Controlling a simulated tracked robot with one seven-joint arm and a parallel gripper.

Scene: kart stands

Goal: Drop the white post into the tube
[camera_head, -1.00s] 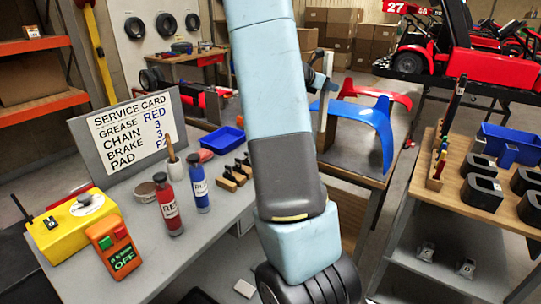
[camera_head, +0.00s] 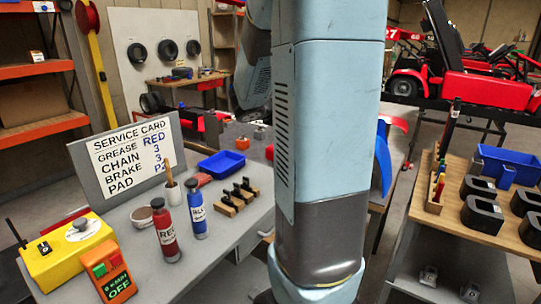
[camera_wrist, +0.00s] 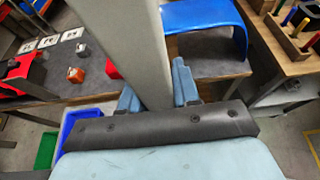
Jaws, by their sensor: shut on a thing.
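The white post (camera_wrist: 137,45), greyish in this light, rises between the two blue fingers of my gripper (camera_wrist: 155,90) in the wrist view and runs out of the top of the picture. My gripper is shut on it, with one finger on each side. In the head view my own arm covers the middle, and the gripper and post are hidden behind it. I cannot make out the tube in either view.
The grey bench (camera_head: 150,285) at left holds a service card sign (camera_head: 130,150), red bottle (camera_head: 165,232), blue bottle (camera_head: 197,210) and blue tray (camera_head: 222,163). A wooden cart top (camera_head: 455,222) with black holders stands right. A blue curved panel (camera_wrist: 205,20) lies beyond my gripper.

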